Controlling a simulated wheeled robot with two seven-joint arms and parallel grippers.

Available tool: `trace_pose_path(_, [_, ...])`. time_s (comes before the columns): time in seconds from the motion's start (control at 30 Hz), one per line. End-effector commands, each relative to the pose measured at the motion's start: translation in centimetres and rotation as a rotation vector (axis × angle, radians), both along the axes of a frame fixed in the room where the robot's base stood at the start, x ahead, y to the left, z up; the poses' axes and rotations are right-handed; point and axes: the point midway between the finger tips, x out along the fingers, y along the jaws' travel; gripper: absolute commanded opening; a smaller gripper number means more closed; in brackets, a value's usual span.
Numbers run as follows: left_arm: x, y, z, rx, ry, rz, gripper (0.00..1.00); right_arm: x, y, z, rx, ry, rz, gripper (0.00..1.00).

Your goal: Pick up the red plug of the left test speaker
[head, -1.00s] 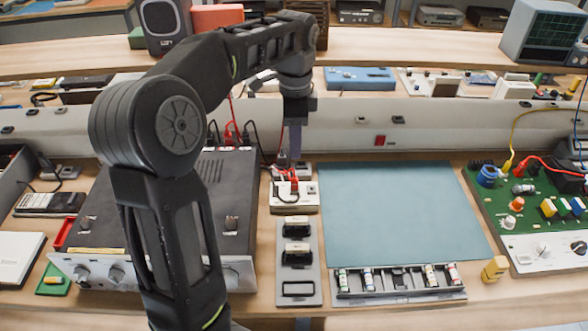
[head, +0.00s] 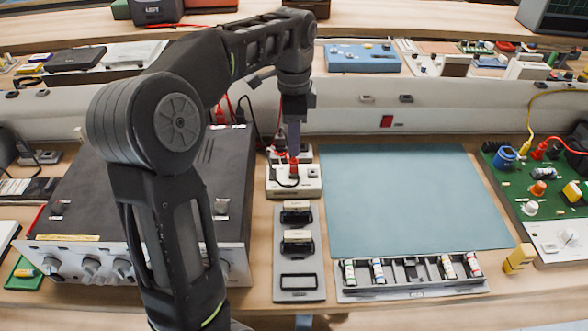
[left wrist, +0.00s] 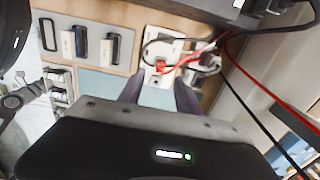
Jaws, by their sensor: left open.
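A red plug (head: 293,168) stands in a small white terminal block (head: 308,180), just behind the grey slotted plate. It also shows in the left wrist view (left wrist: 160,65), with a red lead near it. My left gripper (head: 293,150) points down above the plug in the head view. In the left wrist view my left gripper (left wrist: 158,90) has its two dark fingers apart, with the plug showing between and beyond their tips. Nothing is held. I cannot tell whether the fingertips reach down beside the plug. My right gripper is not in view.
A black amplifier (head: 90,190) stands left of the block, partly behind my left arm. A blue-green mat (head: 410,200) lies clear to the right. A slotted grey plate (head: 298,265) is in front. Black and red leads run behind the block. A green circuit board (head: 530,190) is at far right.

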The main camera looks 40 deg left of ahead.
Motion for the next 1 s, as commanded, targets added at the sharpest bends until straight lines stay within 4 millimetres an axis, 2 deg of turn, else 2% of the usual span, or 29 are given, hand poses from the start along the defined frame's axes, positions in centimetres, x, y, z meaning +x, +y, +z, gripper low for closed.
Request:
trace_pose_path(0.17, [0.0, 0.0, -0.2, -0.001, 0.001, 0.0, 0.41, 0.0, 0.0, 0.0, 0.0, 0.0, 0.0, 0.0])
trace_pose_path(0.43, [0.0, 0.0, -2.5, 0.0, 0.0, 0.001, 0.41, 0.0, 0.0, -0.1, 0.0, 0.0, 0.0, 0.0])
trace_pose_path(0.77, [0.0, 0.0, -2.8, 0.0, 0.001, 0.0, 0.41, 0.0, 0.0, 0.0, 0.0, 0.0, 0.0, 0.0])
trace_pose_path(1.0, [0.1, 0.0, -5.8, 0.0, 0.004, -0.001, 0.41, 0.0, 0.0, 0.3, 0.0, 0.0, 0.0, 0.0])
